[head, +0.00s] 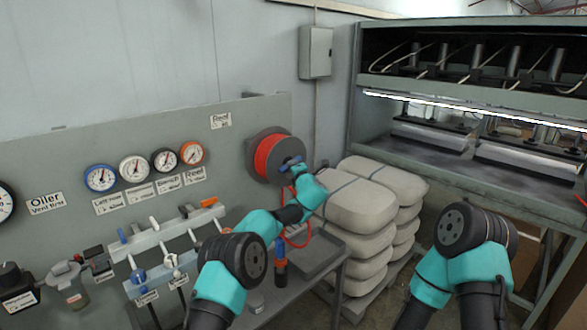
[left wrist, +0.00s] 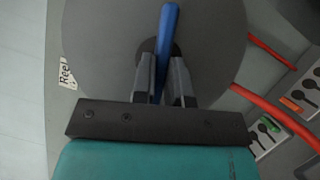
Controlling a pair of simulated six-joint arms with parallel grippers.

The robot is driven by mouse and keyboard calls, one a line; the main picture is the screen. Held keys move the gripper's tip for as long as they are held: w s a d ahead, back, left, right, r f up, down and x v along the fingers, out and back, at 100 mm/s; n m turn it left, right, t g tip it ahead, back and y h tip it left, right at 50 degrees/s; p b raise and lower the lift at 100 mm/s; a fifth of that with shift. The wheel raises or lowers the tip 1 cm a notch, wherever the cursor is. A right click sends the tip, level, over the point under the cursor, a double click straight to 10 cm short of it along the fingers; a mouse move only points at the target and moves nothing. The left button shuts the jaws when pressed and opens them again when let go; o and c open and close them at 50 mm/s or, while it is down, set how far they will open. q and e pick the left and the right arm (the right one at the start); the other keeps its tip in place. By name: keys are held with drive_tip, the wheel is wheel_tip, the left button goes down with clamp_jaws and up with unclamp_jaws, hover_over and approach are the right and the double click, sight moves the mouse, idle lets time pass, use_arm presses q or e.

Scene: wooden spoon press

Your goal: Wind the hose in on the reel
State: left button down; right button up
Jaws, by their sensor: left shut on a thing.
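The hose reel (head: 283,149) is a grey drum on the panel, with red hose (head: 265,157) wound on it. A loose length of red hose hangs below in a loop near my left forearm; red hose also shows at right in the left wrist view (left wrist: 280,121). The reel's blue crank handle (head: 291,161) stands out from the grey disc (left wrist: 100,40). My left gripper (left wrist: 165,75) is shut on this handle (left wrist: 168,30), its two fingers on either side of it. My right arm shows at right, but its gripper is out of view.
Several gauges (head: 134,168) and a valve row (head: 160,250) sit left of the reel. A small grey table (head: 320,260) with a blue-and-orange tool (head: 281,265) stands below. Stacked pale sacks (head: 360,205) are close right of my left arm. A press (head: 480,110) stands farther right.

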use_arm(q)
drive_tip(key=shift+m, duration=0.4)
drive_tip(key=c, duration=1.1)
unclamp_jaws()
drive_tip(key=shift+c, duration=0.2)
drive_tip(key=shift+s, duration=0.15)
drive_tip(key=v, duration=1.7)
drive_tip(key=shift+r, duration=0.25)
drive_tip(key=shift+s, duration=0.1)
